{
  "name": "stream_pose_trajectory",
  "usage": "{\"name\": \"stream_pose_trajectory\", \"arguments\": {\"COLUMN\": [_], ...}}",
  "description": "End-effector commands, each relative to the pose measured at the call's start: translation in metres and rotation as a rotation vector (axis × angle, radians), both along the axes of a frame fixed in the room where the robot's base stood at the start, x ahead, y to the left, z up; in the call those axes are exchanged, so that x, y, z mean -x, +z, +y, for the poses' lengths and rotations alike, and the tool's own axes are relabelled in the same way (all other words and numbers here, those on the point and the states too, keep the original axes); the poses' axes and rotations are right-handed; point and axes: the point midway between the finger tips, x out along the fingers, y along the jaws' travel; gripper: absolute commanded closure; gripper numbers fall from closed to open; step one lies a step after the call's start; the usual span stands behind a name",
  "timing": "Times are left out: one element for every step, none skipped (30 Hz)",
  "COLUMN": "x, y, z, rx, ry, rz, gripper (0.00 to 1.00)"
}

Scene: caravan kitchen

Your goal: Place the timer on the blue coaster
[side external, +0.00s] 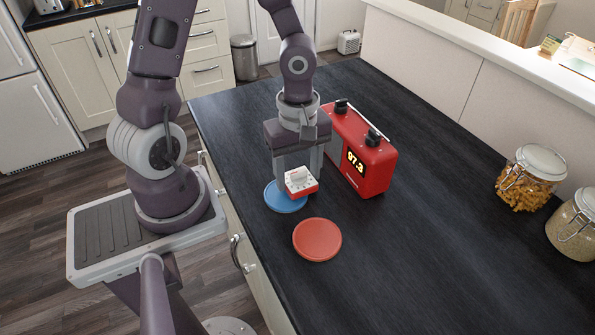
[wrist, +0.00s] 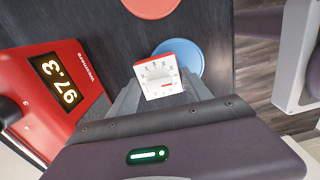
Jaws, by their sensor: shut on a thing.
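The timer (side external: 301,181) is a small red and white box with a round dial on its white face. My gripper (side external: 297,172) is shut on it. In the wrist view the timer (wrist: 160,72) sits between the fingers with its dial toward the camera. The blue coaster (side external: 280,199) lies flat on the dark counter. In the side view the timer overlaps its right part. In the wrist view the timer covers part of the blue coaster (wrist: 192,52). The timer appears to be held above the coaster; I cannot tell the gap.
A red radio (side external: 372,168) stands close to the right of my gripper. A red coaster (side external: 317,240) lies in front of the blue one. Two glass jars, one of pasta (side external: 529,180) and one of grain (side external: 577,226), stand far right. The counter between is clear.

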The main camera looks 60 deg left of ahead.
Motion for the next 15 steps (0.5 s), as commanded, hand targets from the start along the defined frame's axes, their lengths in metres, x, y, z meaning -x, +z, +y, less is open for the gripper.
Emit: {"name": "stream_pose_trajectory", "arguments": {"x": [-0.0003, -0.0003, -0.0004, -0.0004, -0.0004, -0.0004, -0.0004, -0.0004, -0.0005, -0.0006, -0.0006, -0.0006, -0.0006, -0.0006, -0.0006], "y": [-0.0001, 0.0002, 0.0003, 0.0004, 0.0004, 0.0001, -0.0006, -0.0015, -0.0028, -0.0024, -0.0023, -0.0023, -0.0022, -0.0022, -0.0022], "z": [0.0001, 0.0002, 0.0003, 0.0004, 0.0004, 0.0004, 0.0004, 0.0004, 0.0004, 0.0004, 0.0005, 0.0005, 0.0005, 0.0005, 0.0005], "rx": [0.000, 0.000, -0.001, -0.001, -0.001, -0.001, -0.001, -0.001, 0.000, 0.000, -0.001, -0.001, -0.001, -0.001, -0.001], "ry": [0.001, 0.002, 0.002, 0.002, 0.002, 0.002, 0.002, 0.002, 0.003, 0.003, 0.003, 0.003, 0.003, 0.003, 0.003], "rz": [-0.001, -0.001, -0.002, -0.002, -0.001, -0.001, -0.001, -0.001, -0.001, -0.002, -0.002, -0.002, -0.002, -0.002, -0.002], "gripper": [1.00, 1.00, 1.00, 1.00, 1.00, 1.00, 1.00, 1.00, 1.00, 0.37, 0.31, 0.23, 0.21, 0.21, 0.21]}}
